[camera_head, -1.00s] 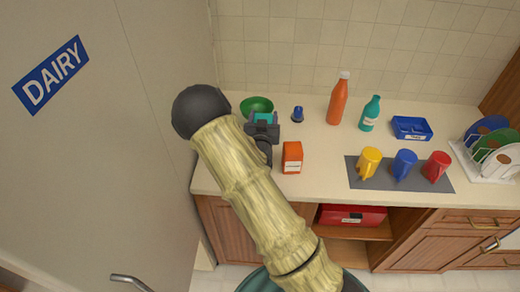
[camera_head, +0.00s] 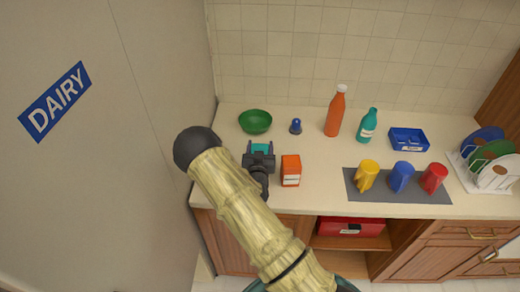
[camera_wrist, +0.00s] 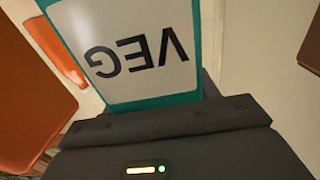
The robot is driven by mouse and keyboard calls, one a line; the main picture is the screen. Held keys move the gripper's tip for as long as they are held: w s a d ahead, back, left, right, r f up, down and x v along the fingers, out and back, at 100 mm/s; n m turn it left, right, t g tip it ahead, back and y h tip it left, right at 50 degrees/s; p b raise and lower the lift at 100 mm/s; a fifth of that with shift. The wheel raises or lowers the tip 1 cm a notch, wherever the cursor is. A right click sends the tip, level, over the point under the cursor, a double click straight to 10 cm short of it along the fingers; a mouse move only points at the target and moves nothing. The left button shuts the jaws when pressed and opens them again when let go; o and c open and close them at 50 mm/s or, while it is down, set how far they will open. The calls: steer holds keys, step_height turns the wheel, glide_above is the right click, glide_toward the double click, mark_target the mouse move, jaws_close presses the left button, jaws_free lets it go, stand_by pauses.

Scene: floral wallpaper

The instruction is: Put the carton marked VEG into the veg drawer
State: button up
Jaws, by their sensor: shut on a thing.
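The teal carton (camera_head: 261,148) is in the jaws of my gripper (camera_head: 258,158), over the left part of the counter. In the wrist view the carton (camera_wrist: 140,95) shows a white label reading VEG, upside down to the camera. The dark jaws (camera_wrist: 165,125) are shut on it. The carton's far side is hidden, and I cannot tell its exact height above the counter. No drawer marked veg can be read in either view. The large grey panel (camera_head: 100,175) at the left bears a blue DAIRY sign (camera_head: 54,102).
An orange carton (camera_head: 291,170) stands close right of my gripper. A green bowl (camera_head: 255,121) and blue object (camera_head: 296,126) are behind it. Bottles, a blue tray (camera_head: 408,139), mugs on a grey mat (camera_head: 430,196) and a plate rack (camera_head: 470,181) stand farther right.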

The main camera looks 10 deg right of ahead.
steer(key=shift+s+f, duration=0.1)
steer(key=shift+f, duration=0.5)
steer(key=shift+d+f, duration=0.1)
steer(key=shift+d+f, duration=0.1)
steer(key=o, duration=1.2)
